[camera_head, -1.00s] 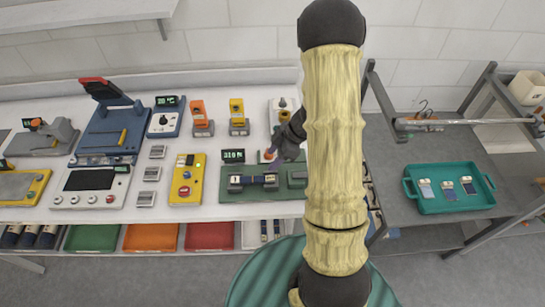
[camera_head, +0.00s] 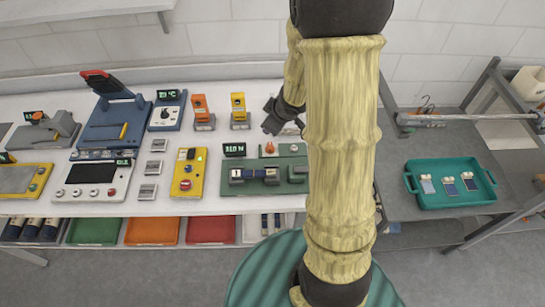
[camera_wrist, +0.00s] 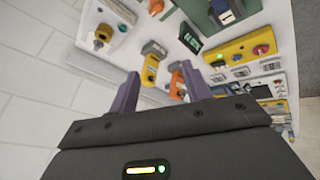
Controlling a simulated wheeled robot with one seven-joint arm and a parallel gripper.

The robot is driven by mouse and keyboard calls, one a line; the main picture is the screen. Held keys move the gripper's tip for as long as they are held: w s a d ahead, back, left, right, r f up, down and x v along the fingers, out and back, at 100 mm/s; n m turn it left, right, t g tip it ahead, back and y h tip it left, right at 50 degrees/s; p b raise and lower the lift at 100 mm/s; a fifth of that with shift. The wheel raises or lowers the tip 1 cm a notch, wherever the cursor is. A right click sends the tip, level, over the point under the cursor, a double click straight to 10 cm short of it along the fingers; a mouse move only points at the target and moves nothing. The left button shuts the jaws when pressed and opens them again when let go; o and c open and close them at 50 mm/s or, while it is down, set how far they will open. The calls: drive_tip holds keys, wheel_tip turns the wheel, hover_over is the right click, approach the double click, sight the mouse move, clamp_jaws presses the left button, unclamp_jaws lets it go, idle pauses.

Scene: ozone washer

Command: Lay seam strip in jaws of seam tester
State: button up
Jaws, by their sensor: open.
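The seam tester is a green-based device (camera_head: 228,190) on the bench, with a lit display (camera_head: 234,149) and two dark jaw blocks. A blue strip with a pale part (camera_head: 262,173) lies across its jaw area; how it sits in each jaw is too small to tell. The tester also shows at the top of the wrist view (camera_wrist: 245,10). My gripper (camera_head: 272,124) is above the bench behind the tester, clear of the strip. In the wrist view its purple fingers (camera_wrist: 160,92) are apart with nothing held between them.
A teal tray (camera_head: 452,207) with three small pouches stands on the grey side table. A yellow device (camera_head: 187,188) stands left of the tester. Orange and yellow upright units (camera_head: 200,105) stand behind. A metal rail (camera_head: 465,117) crosses above the side table.

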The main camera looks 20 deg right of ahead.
drive_tip(key=s+a+r+m+g, duration=0.1)
drive_tip(key=s+a+r+m, duration=0.1)
drive_tip(key=s, duration=0.5)
drive_tip(key=s+a+r+m+g, duration=0.2)
drive_tip(key=s+a+m, duration=0.2)
drive_tip(key=s, duration=0.4)
drive_tip(key=shift+s+r+m+g+h, duration=0.3)
drive_tip(key=shift+r+m, duration=0.1)
drive_tip(key=shift+m, duration=0.5)
drive_tip(key=shift+a, duration=0.1)
drive_tip(key=shift+w, duration=0.1)
